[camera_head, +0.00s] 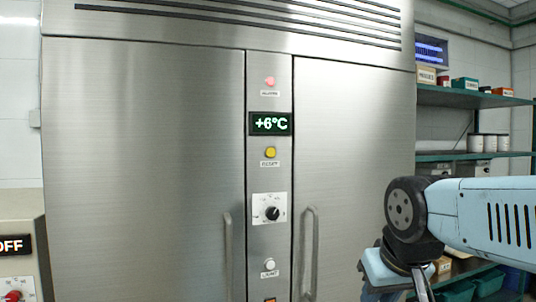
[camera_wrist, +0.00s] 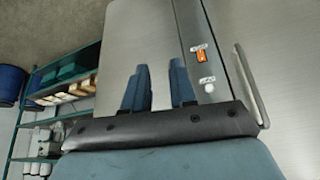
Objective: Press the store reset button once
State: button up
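The yellow reset button (camera_head: 270,152) is on the narrow centre panel of a steel cabinet, under the green +6°C display (camera_head: 270,124), with a label reading RESET below it. Nothing touches or covers it in the head view. My gripper (camera_wrist: 160,90) shows two blue fingers standing apart in the wrist view, with nothing between them. In the head view my arm comes in from the right, to the right of the panel and lower than the button; the fingertips are not clear there. The reset button cannot be made out in the wrist view.
The panel also has a pink lamp (camera_head: 270,81), a dial (camera_head: 272,213) and a white LIGHT button (camera_head: 269,264). Two door handles (camera_head: 228,255) (camera_head: 309,255) stick out beside it. An OFF box (camera_head: 22,215) stands left. Shelves (camera_head: 470,98) with boxes stand right.

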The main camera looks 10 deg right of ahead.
grip_shut()
dwell(1.1)
